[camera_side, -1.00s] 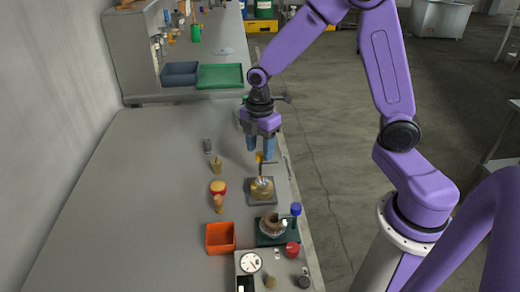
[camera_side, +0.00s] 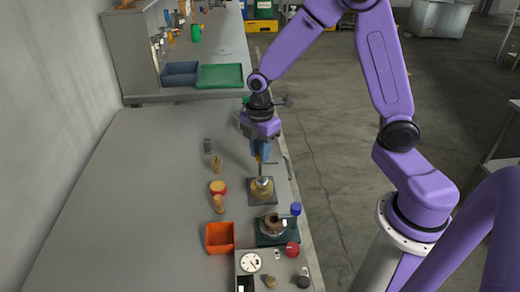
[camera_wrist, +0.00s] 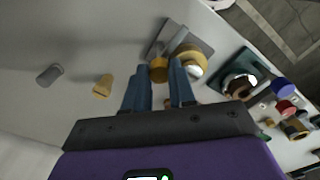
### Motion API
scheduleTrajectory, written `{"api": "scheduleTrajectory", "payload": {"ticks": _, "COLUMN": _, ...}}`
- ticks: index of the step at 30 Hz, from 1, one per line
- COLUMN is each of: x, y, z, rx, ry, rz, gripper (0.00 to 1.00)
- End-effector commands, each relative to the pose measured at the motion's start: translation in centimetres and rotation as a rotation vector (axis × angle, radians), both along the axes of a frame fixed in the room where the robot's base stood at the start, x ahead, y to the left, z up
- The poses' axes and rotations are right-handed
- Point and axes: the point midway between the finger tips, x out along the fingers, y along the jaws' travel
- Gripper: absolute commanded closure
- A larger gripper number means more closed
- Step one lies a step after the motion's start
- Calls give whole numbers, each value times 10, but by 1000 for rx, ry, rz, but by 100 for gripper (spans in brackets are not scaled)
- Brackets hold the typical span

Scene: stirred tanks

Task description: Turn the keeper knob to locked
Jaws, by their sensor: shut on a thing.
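The yellow knob, which I take to be the keeper knob, shows in the wrist view (camera_wrist: 159,70) between my blue fingertips. It stands by a brass, dome-shaped vessel (camera_side: 262,190) on a dark square plate (camera_side: 251,200). My gripper (camera_side: 261,157) points down just behind this vessel in the side view, its fingers close together and shut on the knob. In the side view the fingers mostly hide the knob. I cannot read whether the knob stands at locked.
A second vessel on a dark green base (camera_side: 265,240), with a blue cap (camera_side: 296,209) and a red knob (camera_side: 292,249), stands nearer the camera. An orange bin (camera_side: 220,238), a dial gauge (camera_side: 250,262) and small wooden pieces (camera_side: 217,165) are around. The bench's left side is clear.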

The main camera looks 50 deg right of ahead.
Motion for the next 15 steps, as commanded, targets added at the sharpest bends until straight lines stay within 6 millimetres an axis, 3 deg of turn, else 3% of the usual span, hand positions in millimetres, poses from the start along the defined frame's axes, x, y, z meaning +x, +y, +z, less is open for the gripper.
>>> {"api": "scheduleTrajectory", "payload": {"ticks": 15, "x": 0, "y": 0, "z": 0, "rx": -1, "ry": 1, "rz": -379, "gripper": 100}}
